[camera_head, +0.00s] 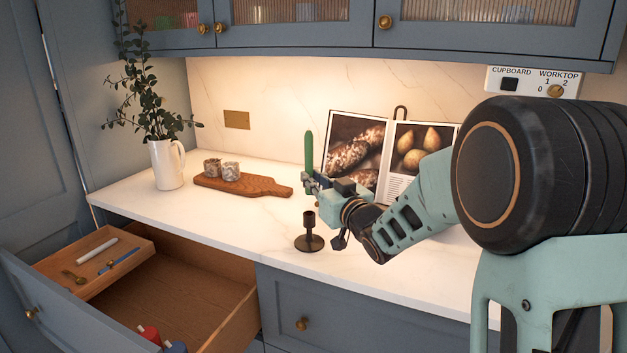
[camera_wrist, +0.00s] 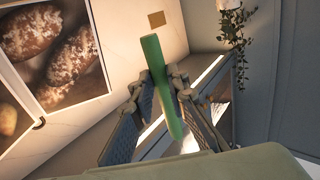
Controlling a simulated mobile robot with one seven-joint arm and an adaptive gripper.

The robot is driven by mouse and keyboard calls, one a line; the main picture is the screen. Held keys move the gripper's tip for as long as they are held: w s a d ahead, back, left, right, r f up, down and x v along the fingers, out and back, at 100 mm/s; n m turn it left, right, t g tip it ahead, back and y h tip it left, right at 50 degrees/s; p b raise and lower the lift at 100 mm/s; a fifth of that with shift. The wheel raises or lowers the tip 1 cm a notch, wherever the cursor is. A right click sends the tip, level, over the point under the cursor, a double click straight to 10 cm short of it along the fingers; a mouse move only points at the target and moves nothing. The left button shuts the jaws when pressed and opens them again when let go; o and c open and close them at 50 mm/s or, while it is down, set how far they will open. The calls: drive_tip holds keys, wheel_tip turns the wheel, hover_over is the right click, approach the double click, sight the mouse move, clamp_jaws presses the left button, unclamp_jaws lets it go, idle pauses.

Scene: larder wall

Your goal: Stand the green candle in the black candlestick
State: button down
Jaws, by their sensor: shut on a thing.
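The green candle (camera_head: 309,150) is held upright in my gripper (camera_head: 312,180), above the worktop. In the wrist view the green candle (camera_wrist: 156,62) stands between the two fingers of my gripper (camera_wrist: 165,88), which are shut on it. The black candlestick (camera_head: 309,234) stands upright on the worktop, below the candle in the head view. Its cup looks empty, and a gap shows between the candle and the cup. The candlestick is not visible in the wrist view.
A wooden board (camera_head: 243,183) with two small pots lies left on the worktop (camera_head: 228,214). A white jug (camera_head: 167,165) with leafy stems stands further left. An open book (camera_head: 358,150) leans at the back. An open drawer (camera_head: 190,290) with an inner tray (camera_head: 95,262) juts out below.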

sight(311, 193)
drive_tip(key=shift+f+b, duration=1.85)
drive_tip(key=shift+f, duration=0.4)
drive_tip(key=shift+f+b, duration=1.95)
drive_tip(key=shift+b, duration=0.55)
drive_tip(key=c, duration=1.8)
unclamp_jaws()
drive_tip(key=shift+s, duration=0.1)
drive_tip(key=v, duration=1.1)
drive_tip(key=shift+s+d, duration=0.25)
drive_tip(key=shift+s, duration=0.1)
